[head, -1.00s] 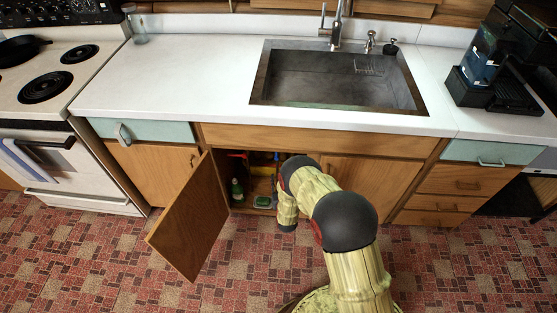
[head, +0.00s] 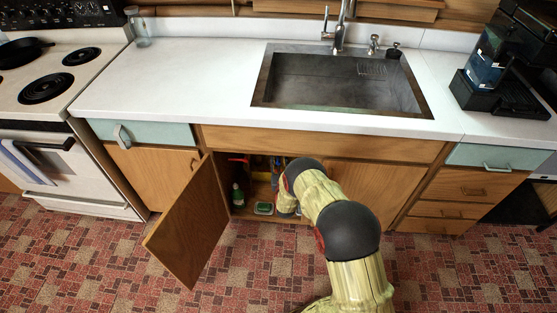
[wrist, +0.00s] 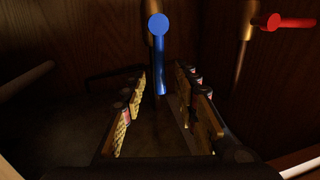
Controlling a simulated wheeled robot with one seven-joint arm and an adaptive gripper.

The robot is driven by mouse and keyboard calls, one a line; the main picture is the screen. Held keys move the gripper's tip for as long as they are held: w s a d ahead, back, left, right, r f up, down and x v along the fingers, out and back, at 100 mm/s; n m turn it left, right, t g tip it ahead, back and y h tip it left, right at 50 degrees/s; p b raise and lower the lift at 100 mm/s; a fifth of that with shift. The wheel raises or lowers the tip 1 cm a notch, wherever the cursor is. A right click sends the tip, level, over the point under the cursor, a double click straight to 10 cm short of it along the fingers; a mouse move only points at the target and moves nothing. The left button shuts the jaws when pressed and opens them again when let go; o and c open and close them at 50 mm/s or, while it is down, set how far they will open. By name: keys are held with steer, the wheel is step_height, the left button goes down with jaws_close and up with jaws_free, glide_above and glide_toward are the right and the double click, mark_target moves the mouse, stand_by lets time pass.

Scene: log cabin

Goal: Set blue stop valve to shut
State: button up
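The blue stop valve (wrist: 158,27) shows at the top middle of the wrist view, with a round blue knob and a blue lever hanging down from it. My gripper (wrist: 162,74) is open, with its two fingers apart. The lever's lower end appears between the fingertips; I cannot tell whether any finger touches it. In the head view my arm reaches into the open cabinet under the sink, and the gripper is hidden behind the arm and cabinet front.
A red valve (wrist: 274,23) with its lever pointing right sits on a pipe to the right. The open cabinet door (head: 190,222) stands left of my arm. A green bottle (head: 238,195) and a green-topped item (head: 264,208) stand on the cabinet floor.

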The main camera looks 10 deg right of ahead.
steer(key=shift+w, duration=0.1)
steer(key=shift+c, duration=1.2)
jaws_close()
